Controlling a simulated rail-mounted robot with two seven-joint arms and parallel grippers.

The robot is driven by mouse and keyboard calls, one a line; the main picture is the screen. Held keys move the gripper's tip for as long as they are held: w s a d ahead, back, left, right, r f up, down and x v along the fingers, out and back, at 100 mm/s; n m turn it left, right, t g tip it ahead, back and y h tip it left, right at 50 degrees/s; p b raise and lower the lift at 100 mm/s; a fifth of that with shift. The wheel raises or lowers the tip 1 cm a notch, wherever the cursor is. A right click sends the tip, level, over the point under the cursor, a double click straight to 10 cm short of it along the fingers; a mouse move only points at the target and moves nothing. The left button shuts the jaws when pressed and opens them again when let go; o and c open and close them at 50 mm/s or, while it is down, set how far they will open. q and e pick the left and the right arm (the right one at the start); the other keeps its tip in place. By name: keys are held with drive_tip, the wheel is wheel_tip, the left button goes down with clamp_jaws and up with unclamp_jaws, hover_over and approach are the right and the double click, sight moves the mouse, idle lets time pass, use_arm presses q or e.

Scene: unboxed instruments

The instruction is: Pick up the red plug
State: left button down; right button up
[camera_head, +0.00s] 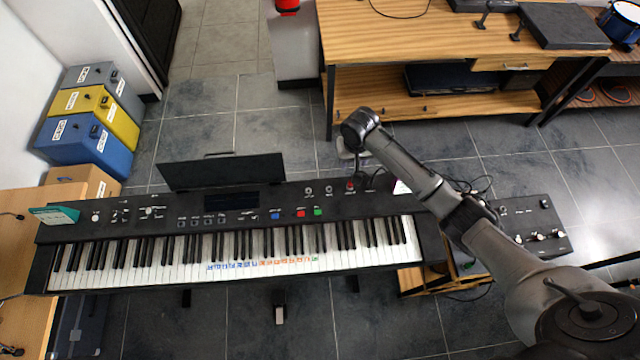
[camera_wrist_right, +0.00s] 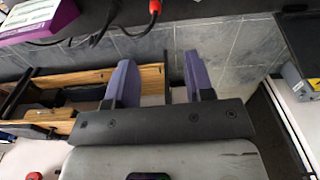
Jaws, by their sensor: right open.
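A red plug (camera_wrist_right: 155,6) on a black cable shows at the top edge of the right wrist view, partly cut off by the frame. In the head view a small red piece (camera_head: 350,184) at the back right of the keyboard appears to be the same plug. My right gripper (camera_wrist_right: 158,70) is open, with two purple-grey fingers apart and nothing between them. In the wrist view the plug lies above the gap between the fingers, apart from them. In the head view my right gripper (camera_head: 349,148) hangs just behind the plug, small and partly hidden by its wrist. My left gripper is out of view.
The black keyboard (camera_head: 235,265) fills the middle. A purple-edged box (camera_wrist_right: 38,18) with black cables sits near the plug. A wooden bench (camera_head: 430,40) stands behind, and a black pedal board (camera_head: 535,225) is at right. Open tiled floor lies between the keyboard and bench.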

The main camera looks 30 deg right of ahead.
sight(350, 184)
drive_tip(key=f+m, duration=0.1)
drive_tip(key=f, duration=0.3)
drive_tip(key=f+m, duration=0.1)
drive_tip(key=f, duration=0.4)
drive_tip(key=f+m+b, duration=0.1)
drive_tip(key=f, duration=0.3)
drive_tip(key=shift+s+d+f+m, duration=0.15)
drive_tip(key=shift+s+f+m, duration=0.15)
drive_tip(key=shift+s+f, duration=0.05)
clamp_jaws()
idle(0.5)
